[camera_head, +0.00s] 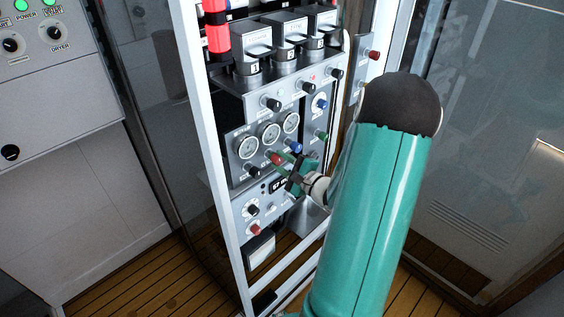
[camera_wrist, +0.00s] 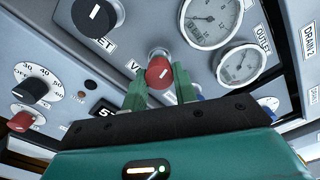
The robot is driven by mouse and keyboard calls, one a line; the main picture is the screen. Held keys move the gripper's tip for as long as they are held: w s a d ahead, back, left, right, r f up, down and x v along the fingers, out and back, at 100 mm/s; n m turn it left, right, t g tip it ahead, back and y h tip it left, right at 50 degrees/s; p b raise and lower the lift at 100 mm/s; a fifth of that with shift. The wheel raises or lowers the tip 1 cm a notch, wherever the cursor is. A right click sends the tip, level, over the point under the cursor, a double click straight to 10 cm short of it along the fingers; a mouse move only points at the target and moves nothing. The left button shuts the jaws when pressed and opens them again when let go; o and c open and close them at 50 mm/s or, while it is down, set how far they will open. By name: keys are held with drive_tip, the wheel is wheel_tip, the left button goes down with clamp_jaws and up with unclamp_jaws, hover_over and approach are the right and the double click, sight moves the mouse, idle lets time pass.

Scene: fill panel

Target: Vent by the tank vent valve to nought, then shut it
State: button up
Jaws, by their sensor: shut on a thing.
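The tank vent valve appears as a red knob (camera_wrist: 159,72) under the gauges, with a label starting with "V" beside it, partly hidden. My gripper (camera_wrist: 160,82) is shut on this red knob, with one green finger on each side. In the head view my gripper (camera_head: 289,162) reaches the panel from the right, at the row of knobs below the gauges. The gauges show as round white dials in the head view (camera_head: 268,133) and in the wrist view (camera_wrist: 212,18). Their needles are too small to read surely.
A black knob (camera_wrist: 96,16) sits beside the red one, and a blue knob (camera_head: 294,146) is on its other side. Below are a small display (camera_head: 278,186), a black dial knob (camera_head: 252,209) and another red knob (camera_head: 255,230). White frame posts (camera_head: 218,150) border the panel.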

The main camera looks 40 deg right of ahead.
drive_tip(key=shift+m, duration=1.6)
drive_tip(key=o, duration=1)
drive_tip(key=shift+s, duration=0.1)
drive_tip(key=s, duration=1.3)
drive_tip(key=shift+s+d, duration=0.15)
drive_tip(key=shift+s, duration=0.2)
